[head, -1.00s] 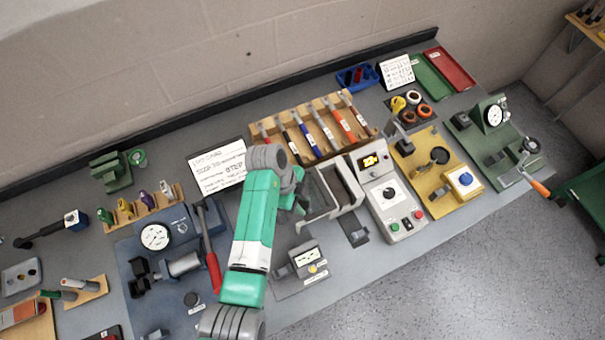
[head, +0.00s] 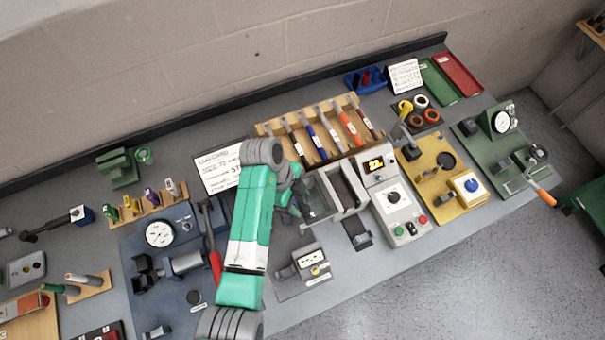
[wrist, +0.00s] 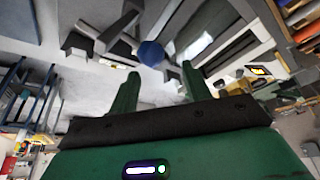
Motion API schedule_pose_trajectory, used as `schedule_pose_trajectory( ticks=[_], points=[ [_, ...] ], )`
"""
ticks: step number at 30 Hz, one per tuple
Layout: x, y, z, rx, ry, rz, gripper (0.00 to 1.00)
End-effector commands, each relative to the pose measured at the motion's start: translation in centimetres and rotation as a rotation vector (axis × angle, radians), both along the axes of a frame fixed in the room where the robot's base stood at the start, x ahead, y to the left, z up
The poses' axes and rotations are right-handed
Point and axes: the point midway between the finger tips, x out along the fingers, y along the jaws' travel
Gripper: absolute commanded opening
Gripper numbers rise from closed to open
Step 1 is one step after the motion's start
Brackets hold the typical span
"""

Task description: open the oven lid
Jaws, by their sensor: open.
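The oven is a light grey box joined to a control unit (head: 394,200) with a lit yellow display. Its body (head: 350,188) shows a dark opening on top. A grey panel with a pale window, which looks like the lid (head: 321,196), lies on the left side of the box; its exact angle is unclear. The window also shows in the wrist view (wrist: 196,46). My gripper (head: 293,208) is beside the panel's left edge, partly hidden by my arm. In the wrist view my two green fingers (wrist: 158,80) are apart with nothing clearly between them. A dark blue rounded part (wrist: 151,53) appears beyond the fingertips.
A rack of several coloured-handled tools (head: 325,130) stands behind the oven. A small grey meter fixture (head: 308,262) sits in front of my gripper. A blue press fixture with a gauge (head: 160,234) and red lever is left of my arm. A yellow fixture (head: 432,165) is to the right.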

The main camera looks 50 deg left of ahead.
Motion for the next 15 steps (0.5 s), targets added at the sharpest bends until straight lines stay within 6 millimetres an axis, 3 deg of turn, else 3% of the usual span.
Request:
schedule_pose_trajectory(
  ticks=[6,15],
  points=[
    [-0.6,1.3,3.4,0.001,-0.003,0.0,0.48],
    [-0.8,1.6,4.3,0.001,-0.001,-0.001,0.48]
  ],
)
